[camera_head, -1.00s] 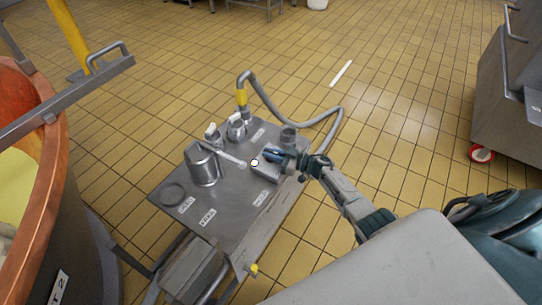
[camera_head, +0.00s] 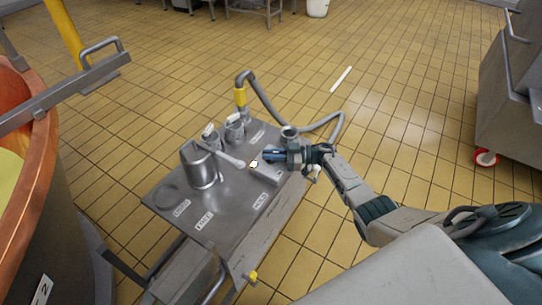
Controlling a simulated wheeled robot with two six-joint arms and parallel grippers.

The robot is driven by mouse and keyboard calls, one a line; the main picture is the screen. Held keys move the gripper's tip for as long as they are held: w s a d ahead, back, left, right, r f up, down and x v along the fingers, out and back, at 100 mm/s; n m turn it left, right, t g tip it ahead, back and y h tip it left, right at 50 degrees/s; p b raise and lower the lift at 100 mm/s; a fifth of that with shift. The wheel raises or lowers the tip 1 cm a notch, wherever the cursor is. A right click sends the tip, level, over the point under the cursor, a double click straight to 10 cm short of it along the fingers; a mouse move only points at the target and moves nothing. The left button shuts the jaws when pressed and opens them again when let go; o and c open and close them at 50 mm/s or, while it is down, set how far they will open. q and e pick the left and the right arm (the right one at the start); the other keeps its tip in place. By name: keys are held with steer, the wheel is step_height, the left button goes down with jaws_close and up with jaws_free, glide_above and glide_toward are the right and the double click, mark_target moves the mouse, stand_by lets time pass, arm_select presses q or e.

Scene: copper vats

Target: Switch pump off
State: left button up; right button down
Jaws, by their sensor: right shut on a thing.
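My right gripper (camera_head: 268,156) reaches in from the right over the metal cart top (camera_head: 225,215). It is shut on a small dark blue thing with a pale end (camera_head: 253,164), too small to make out. A low grey box (camera_head: 266,173) sits on the cart directly below the gripper; I cannot tell whether they touch. I cannot make out a pump switch clearly. My left gripper is not in view.
A metal jug (camera_head: 199,166) and small pots (camera_head: 234,129) stand on the cart. A grey hose (camera_head: 268,101) with a yellow collar loops behind it. A copper vat (camera_head: 38,165) stands left, a steel unit (camera_head: 508,90) right.

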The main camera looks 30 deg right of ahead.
stand_by(0.3)
steer(key=c, duration=1.5)
jaws_free()
steer(key=b+v, duration=0.1)
steer(key=v, duration=0.9)
steer(key=shift+s+d, duration=0.15)
steer(key=shift+d, duration=0.25)
